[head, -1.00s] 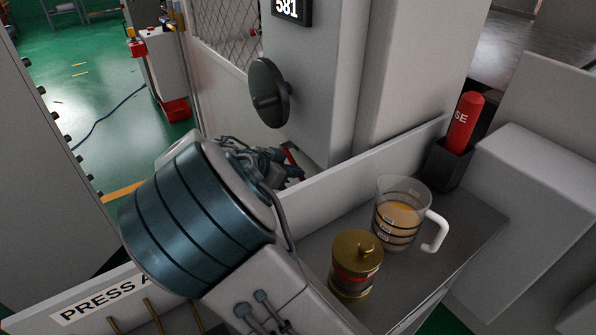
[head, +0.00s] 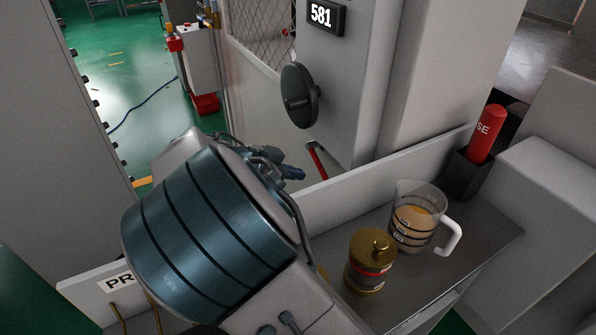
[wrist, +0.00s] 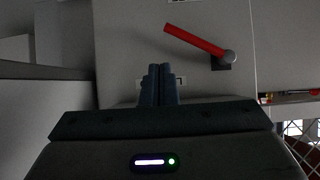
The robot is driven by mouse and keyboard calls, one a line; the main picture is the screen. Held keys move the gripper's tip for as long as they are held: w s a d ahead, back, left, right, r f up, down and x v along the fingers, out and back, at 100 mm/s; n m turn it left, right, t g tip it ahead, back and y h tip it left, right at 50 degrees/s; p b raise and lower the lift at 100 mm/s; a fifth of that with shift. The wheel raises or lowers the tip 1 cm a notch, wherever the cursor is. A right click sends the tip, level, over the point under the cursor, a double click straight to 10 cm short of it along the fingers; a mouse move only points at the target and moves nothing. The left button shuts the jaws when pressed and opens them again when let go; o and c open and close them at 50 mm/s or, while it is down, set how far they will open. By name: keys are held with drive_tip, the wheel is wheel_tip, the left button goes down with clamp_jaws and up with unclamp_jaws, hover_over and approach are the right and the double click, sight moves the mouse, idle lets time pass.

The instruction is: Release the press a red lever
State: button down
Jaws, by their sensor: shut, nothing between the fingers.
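The red lever (wrist: 195,41) shows in the wrist view as a slanted red bar on a grey pivot, mounted on a pale panel. In the head view only a piece of the red lever (head: 317,160) shows on the press front, below a black round knob. My gripper (wrist: 160,70) is shut and empty, its fingers together. In the wrist view the fingertips lie below the lever's free end in the picture, with a visible gap to the bar. In the head view my gripper (head: 292,172) is partly hidden behind my arm, left of the lever.
A black round knob (head: 300,96) and a 581 display (head: 325,16) are on the press. A grey shelf (head: 440,275) holds a brass pot (head: 369,262) and a clear measuring jug (head: 416,220). A red cylinder (head: 487,135) stands in a dark holder behind.

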drive_tip(key=s+a+f+n+g+y+p, duration=0.1)
drive_tip(key=a+f+n+y, duration=0.1)
drive_tip(key=a+f+y, duration=0.3)
drive_tip(key=s+a+f+n+y, duration=0.1)
drive_tip(key=a+f+y, duration=0.25)
drive_tip(key=a, duration=0.35)
drive_tip(key=w+a+r+t+y+p, duration=0.1)
drive_tip(key=w+a+r+t+y, duration=0.2)
drive_tip(key=a+r+y, duration=0.4)
drive_tip(key=w+d+r+m+t+h+p, duration=0.2)
drive_tip(key=d+r+m+t+h, duration=0.25)
drive_tip(key=d+h, duration=0.6)
drive_tip(key=s+d+m+g+h, duration=0.1)
drive_tip(key=s+d+g+h, duration=0.2)
drive_tip(key=d, duration=0.6)
drive_tip(key=shift+s+m, duration=0.35)
drive_tip(key=shift+s, duration=0.8)
